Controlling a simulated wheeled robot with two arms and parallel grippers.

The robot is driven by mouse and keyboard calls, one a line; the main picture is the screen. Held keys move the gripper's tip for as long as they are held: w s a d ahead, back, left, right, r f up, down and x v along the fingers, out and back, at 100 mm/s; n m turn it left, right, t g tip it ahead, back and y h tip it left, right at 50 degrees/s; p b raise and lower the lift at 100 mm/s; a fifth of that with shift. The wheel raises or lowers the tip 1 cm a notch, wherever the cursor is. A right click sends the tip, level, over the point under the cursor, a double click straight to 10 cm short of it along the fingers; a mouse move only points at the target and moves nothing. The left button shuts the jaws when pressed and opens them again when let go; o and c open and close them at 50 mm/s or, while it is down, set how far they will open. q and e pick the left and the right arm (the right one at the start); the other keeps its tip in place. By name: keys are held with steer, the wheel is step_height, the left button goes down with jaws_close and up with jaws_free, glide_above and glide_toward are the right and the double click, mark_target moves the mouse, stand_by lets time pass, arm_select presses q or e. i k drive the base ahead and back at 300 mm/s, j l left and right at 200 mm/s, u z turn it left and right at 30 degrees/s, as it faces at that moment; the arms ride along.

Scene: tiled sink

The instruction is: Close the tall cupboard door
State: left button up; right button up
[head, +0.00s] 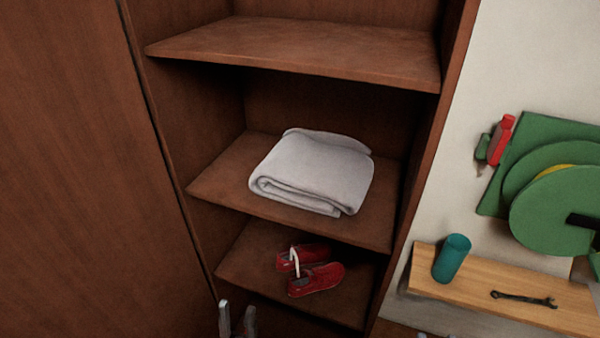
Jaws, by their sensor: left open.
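The tall cupboard (292,50) is brown wood and stands open in the middle of the head view, with its shelves showing. A large brown panel (70,170), which looks like its door, fills the left side, swung away from the opening. Its handle is not in view. My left gripper (237,318) is at the bottom edge, open and empty, low in front of the cupboard and right of the panel. Small grey tips at the bottom edge, further right, may be my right gripper (434,336); almost all of it is cut off.
A folded white towel (315,172) lies on the middle shelf and red shoes (316,279) on the lower one. On the right, a wooden ledge (480,288) holds a teal cup (452,258) and a dark wrench (524,299). Green round items (553,210) are beyond it.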

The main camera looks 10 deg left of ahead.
mark_target(96, 241)
steer(key=j+u, duration=0.2)
steer(key=u, duration=0.2)
steer(key=k+j+u, duration=0.1)
steer(key=j+u, duration=0.35)
steer(key=u, duration=0.3)
steer(key=j+u, duration=0.2)
steer(key=u, duration=0.15)
